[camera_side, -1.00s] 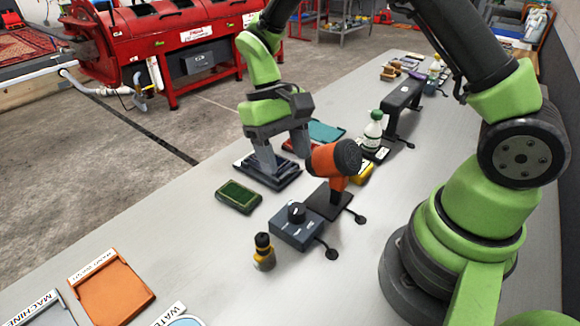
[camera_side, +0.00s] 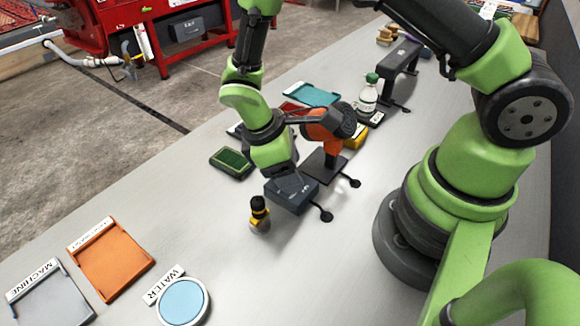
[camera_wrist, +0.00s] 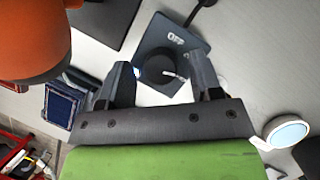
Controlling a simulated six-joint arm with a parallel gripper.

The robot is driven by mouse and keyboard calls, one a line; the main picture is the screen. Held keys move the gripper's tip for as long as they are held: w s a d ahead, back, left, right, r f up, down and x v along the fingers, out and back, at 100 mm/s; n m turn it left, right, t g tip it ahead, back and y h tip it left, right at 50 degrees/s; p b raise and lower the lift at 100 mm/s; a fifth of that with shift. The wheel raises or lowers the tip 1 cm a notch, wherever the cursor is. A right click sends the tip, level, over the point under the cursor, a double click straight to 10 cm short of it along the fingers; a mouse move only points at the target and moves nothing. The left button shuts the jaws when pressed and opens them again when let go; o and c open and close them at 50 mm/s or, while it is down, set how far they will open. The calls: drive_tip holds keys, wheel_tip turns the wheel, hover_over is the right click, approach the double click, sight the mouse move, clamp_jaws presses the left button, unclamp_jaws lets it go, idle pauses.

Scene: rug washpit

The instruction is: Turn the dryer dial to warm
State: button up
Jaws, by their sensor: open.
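The dryer dial is a dark round knob (camera_wrist: 160,68) with a white pointer mark, on a blue-grey box (camera_side: 291,199). In the wrist view "OFF" is printed on the box beyond the knob; another label is partly hidden by a finger. The pointer faces right, near the right finger; which setting it marks I cannot tell. My gripper (camera_wrist: 162,72) is open, its fingers on either side of the knob; contact is not clear. In the side view my gripper hides the knob. The orange dryer (camera_side: 325,124) stands on a dark base just behind the box; it also shows in the wrist view (camera_wrist: 32,40).
A small dark-and-yellow bottle (camera_side: 259,215) stands close in front of the box. A green pad (camera_side: 231,162) lies to the left. A green-capped bottle (camera_side: 368,97) stands behind the dryer. Orange tray (camera_side: 112,262) and water dish (camera_side: 184,302) lie at front left. The table between is clear.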

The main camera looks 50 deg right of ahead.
drive_tip(key=shift+f, duration=0.2)
drive_tip(key=shift+c, duration=0.4)
drive_tip(key=c, duration=0.8)
drive_tip(key=m+y, duration=0.1)
drive_tip(key=m, duration=0.2)
drive_tip(key=m+g+y, duration=0.1)
drive_tip(key=m, duration=0.1)
drive_tip(key=shift+d+m, duration=0.1)
drive_tip(key=shift+m, duration=0.3)
drive_tip(key=o, duration=0.9)
drive_tip(key=shift+r, duration=0.1)
